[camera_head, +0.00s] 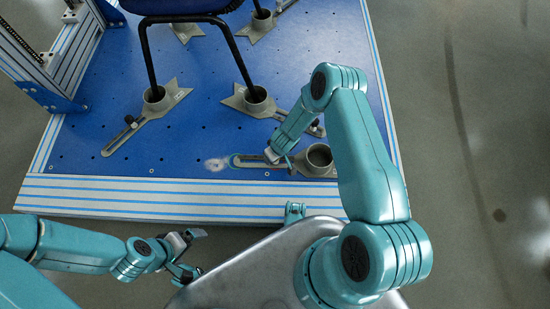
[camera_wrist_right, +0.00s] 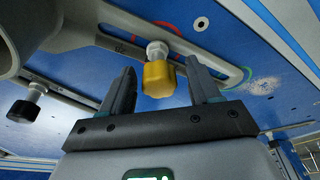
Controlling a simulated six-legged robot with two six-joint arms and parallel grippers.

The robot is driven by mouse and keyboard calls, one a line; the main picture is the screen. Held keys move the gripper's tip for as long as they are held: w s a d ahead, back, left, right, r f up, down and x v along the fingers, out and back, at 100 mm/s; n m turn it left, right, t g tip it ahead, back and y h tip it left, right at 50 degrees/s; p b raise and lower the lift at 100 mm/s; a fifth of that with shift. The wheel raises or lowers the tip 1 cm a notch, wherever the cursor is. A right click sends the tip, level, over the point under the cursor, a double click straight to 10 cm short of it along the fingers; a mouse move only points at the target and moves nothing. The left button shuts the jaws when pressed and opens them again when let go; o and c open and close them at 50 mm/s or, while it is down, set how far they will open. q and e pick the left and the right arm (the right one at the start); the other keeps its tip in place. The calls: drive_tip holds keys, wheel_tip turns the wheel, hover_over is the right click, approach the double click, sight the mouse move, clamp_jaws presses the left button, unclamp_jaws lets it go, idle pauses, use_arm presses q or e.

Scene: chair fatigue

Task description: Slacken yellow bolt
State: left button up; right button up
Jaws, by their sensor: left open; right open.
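The yellow bolt (camera_wrist_right: 158,80) shows in the right wrist view as a yellow knob on a silver stem, set in the slot of a grey slotted bracket (camera_wrist_right: 120,45). My right gripper (camera_wrist_right: 161,68) is open, with one finger on each side of the yellow knob and a visible gap on both sides. In the head view my right gripper (camera_head: 276,152) is over the front bracket (camera_head: 312,172), and the yellow bolt is hidden there. My left gripper (camera_head: 196,254) is open and empty, off the front edge of the platform.
Other brackets with black knobs (camera_head: 131,121) hold the black chair legs (camera_head: 243,65) on the blue platform (camera_head: 200,120). A black knob (camera_wrist_right: 22,110) shows at left in the wrist view. A metal frame (camera_head: 65,60) stands at the left. Grey floor (camera_head: 480,130) is clear at right.

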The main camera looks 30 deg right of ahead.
drive_tip(key=m+h, duration=0.1)
drive_tip(key=m, duration=0.4)
drive_tip(key=m+h, duration=0.1)
drive_tip(key=m, duration=0.3)
drive_tip(key=shift+m+g, duration=0.4)
drive_tip(key=c, duration=0.6)
drive_tip(key=shift+n, duration=0.7)
drive_tip(key=shift+c, duration=0.2)
drive_tip(key=o, duration=0.6)
drive_tip(key=shift+o, duration=0.2)
drive_tip(key=shift+r, duration=0.1)
